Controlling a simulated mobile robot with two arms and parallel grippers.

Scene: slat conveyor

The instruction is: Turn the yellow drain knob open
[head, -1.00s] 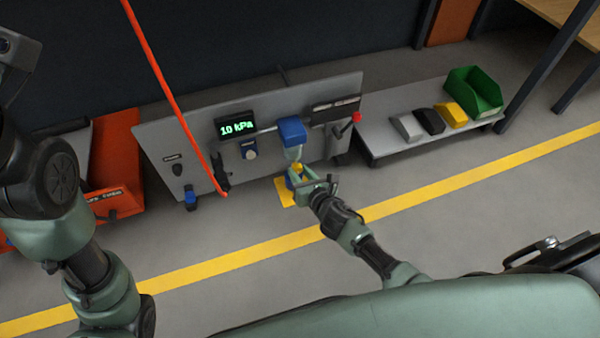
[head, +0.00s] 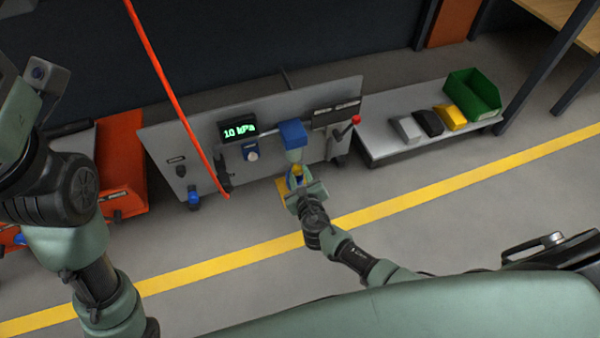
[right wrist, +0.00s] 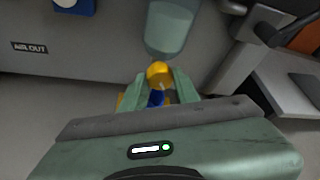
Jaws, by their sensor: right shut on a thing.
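The yellow drain knob (right wrist: 159,72) sits just below the clear filter bowl (right wrist: 169,28); in the head view it is a small yellow spot (head: 297,170) under the blue-topped unit (head: 293,135). My right gripper (right wrist: 158,84) is shut on the knob from the front, its pale green fingers on either side. A blue part (right wrist: 156,98) shows below the knob between the fingers. The knob's turn angle cannot be told. My left arm is at the left edge of the head view; its fingers are not visible.
The grey panel (head: 190,130) carries a display (head: 238,128) reading 10 kPa, a blue-and-white dial (head: 251,152) and a red-tipped lever (head: 354,120). A red hose (head: 165,85) hangs in front. A low bench (head: 375,150) with several blocks and a green bin (head: 473,92) stands right.

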